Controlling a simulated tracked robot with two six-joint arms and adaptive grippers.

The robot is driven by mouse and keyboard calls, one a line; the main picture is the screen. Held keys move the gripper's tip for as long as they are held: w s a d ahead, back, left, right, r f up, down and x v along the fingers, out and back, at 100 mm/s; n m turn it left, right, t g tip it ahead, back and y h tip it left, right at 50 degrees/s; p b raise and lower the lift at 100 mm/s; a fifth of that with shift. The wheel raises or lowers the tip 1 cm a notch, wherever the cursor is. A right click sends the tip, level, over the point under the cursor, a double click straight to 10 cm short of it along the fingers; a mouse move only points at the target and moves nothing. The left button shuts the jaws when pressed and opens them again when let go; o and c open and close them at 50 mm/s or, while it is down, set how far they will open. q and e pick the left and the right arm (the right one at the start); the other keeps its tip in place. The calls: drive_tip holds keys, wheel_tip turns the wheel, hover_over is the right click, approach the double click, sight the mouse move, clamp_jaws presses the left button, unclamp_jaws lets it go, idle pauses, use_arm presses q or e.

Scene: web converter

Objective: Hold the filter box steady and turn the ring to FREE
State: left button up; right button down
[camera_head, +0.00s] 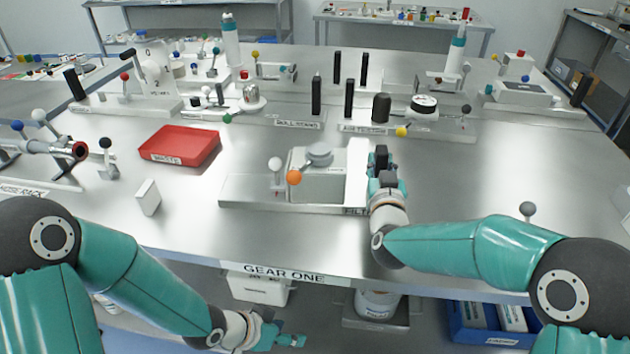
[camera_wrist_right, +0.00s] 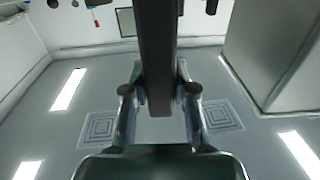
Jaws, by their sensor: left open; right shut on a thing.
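The filter box (camera_head: 318,187) is a pale grey box on a low plinth (camera_head: 245,191) near the front middle of the table. A grey round ring (camera_head: 319,152) sits on its top, with a lever ending in an orange knob (camera_head: 293,177) at front left. My right gripper (camera_head: 381,163) is at the box's right side, shut on a dark upright bar, which seems to be the box's handle. In the right wrist view the dark bar (camera_wrist_right: 158,60) stands between the fingers. My left gripper (camera_head: 290,340) is open and empty, low in front of the table edge.
A white-knobbed post (camera_head: 275,165) stands just left of the box. A red tray (camera_head: 180,146) and a small white block (camera_head: 148,197) lie further left. Black posts (camera_head: 316,95) and other fixtures stand behind. The table right of my right gripper is largely clear.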

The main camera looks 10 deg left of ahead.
drive_tip(key=shift+f, duration=0.25)
idle(0.3)
drive_tip(key=c, duration=1)
unclamp_jaws()
drive_tip(key=shift+o, duration=0.8)
drive_tip(key=shift+w+r, duration=0.1)
drive_tip(key=shift+r, duration=0.15)
drive_tip(key=s+d, duration=0.1)
drive_tip(key=s, duration=1.1)
